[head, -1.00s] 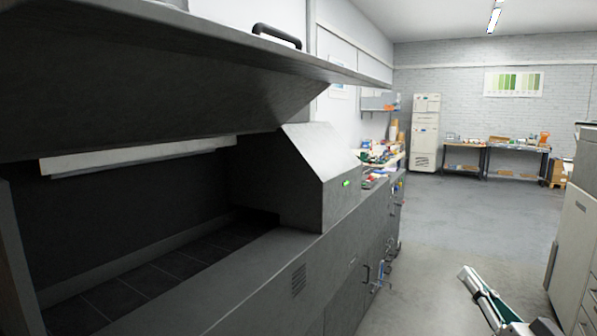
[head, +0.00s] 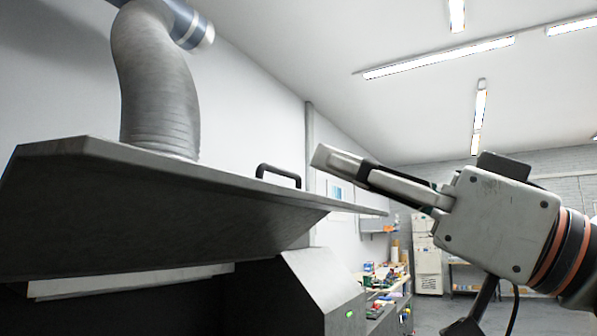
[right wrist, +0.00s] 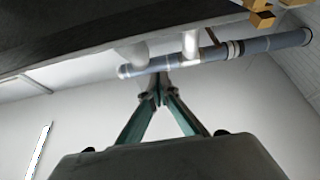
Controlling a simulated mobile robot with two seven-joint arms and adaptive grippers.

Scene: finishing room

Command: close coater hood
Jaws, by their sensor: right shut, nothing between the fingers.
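The coater hood (head: 170,215) is a dark grey slanted lid at left in the head view. It stands raised above the coater's dark opening. A black bar handle (head: 278,175) stands on its upper face near the right end. The coater body (head: 325,290) with a small green light shows below. My right gripper (head: 322,158) comes in from the right with its fingers shut and empty. In the picture its tips are just right of the handle and above the hood's edge, apart from the handle. The shut fingers (right wrist: 160,88) also show in the right wrist view. My left gripper is not in view.
A ribbed grey duct (head: 158,85) rises behind the hood. A blue-grey pipe (right wrist: 265,45) runs across the right wrist view. A cluttered bench (head: 385,280) and a white cabinet (head: 428,265) stand farther back. Open air surrounds my right gripper.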

